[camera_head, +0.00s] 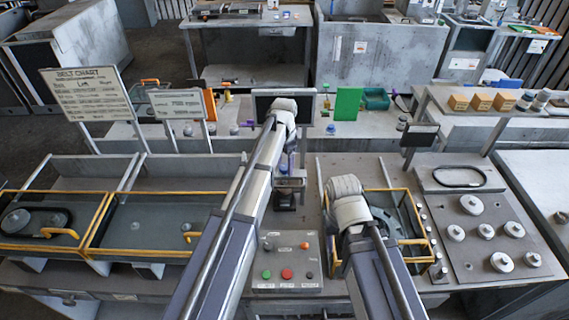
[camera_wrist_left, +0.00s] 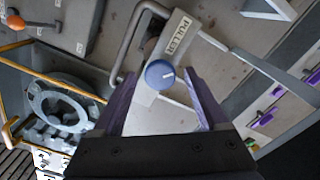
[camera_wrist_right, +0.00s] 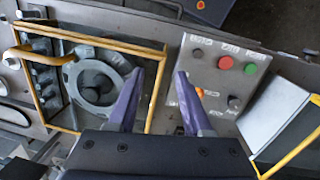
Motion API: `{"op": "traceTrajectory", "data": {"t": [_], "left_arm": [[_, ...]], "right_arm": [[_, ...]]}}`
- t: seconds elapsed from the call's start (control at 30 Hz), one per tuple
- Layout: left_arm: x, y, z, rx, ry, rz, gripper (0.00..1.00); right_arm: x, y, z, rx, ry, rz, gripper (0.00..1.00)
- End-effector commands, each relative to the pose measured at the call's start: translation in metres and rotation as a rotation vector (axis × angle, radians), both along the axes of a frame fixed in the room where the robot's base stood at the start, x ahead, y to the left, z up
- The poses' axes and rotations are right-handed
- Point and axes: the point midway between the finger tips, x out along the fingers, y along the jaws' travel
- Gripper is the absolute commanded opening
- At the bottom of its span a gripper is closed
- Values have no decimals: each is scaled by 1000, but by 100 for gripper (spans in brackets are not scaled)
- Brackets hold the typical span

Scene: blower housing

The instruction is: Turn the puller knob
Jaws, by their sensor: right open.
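The puller knob (camera_wrist_left: 160,74) is a round blue knob with a white pointer line, beside a plate lettered PULLER (camera_wrist_left: 178,38) in the left wrist view. My left gripper (camera_wrist_left: 161,80) is open, with one purple finger on each side of the knob. Gaps show between the fingers and the knob; I cannot tell how deep the fingertips reach. In the right wrist view, my right gripper (camera_wrist_right: 158,77) is open and empty, between a yellow-framed housing (camera_wrist_right: 155,100) and a button panel (camera_wrist_right: 222,75). My arms hide much of both grippers in the head view.
A bent grey bar (camera_wrist_left: 125,45) stands close to the knob in the left wrist view. In the head view, the button panel (camera_head: 286,262) lies between my arms. A plate with round weights (camera_head: 485,230) is at the right, and yellow-framed trays (camera_head: 150,225) are at the left.

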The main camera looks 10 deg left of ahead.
Motion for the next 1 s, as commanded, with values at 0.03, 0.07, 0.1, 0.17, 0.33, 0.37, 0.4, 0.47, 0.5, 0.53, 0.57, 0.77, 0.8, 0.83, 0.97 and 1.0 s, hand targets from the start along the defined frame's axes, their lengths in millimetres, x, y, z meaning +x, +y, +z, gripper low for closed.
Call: {"op": "traceTrajectory", "data": {"t": [0.03,0.07,0.1,0.17,0.33,0.37,0.4,0.47,0.5,0.53,0.57,0.77,0.8,0.83,0.97,1.0], "left_arm": [[0,0,0,0,0,0,78],[0,0,0,0,0,0,78],[0,0,0,0,0,0,78],[0,0,0,0,0,0,78],[0,0,2,0,0,0,78],[0,0,4,0,0,0,78],[0,0,6,0,0,0,78],[0,0,10,0,0,0,78],[0,0,13,0,0,0,78],[0,0,16,0,0,0,78],[0,0,19,0,0,0,78],[0,0,45,0,0,0,78],[0,0,50,0,0,0,78],[0,0,55,0,0,0,78],[0,0,70,0,0,0,78],[0,0,74,0,0,0,78]], "right_arm": [[0,0,0,0,0,0,50],[0,0,0,0,0,0,50],[0,0,0,0,0,0,50],[0,0,0,0,0,0,50],[0,0,2,0,0,0,50],[0,0,4,0,0,0,50],[0,0,6,0,0,0,50],[0,0,10,0,0,0,50],[0,0,13,0,0,1,50],[0,0,16,0,0,1,50],[0,0,19,0,1,1,50],[0,0,45,-1,2,3,50],[0,0,50,-1,2,3,50],[0,0,55,-1,2,3,50],[-1,0,70,-1,3,4,50],[-1,0,74,-1,3,4,50]]}}
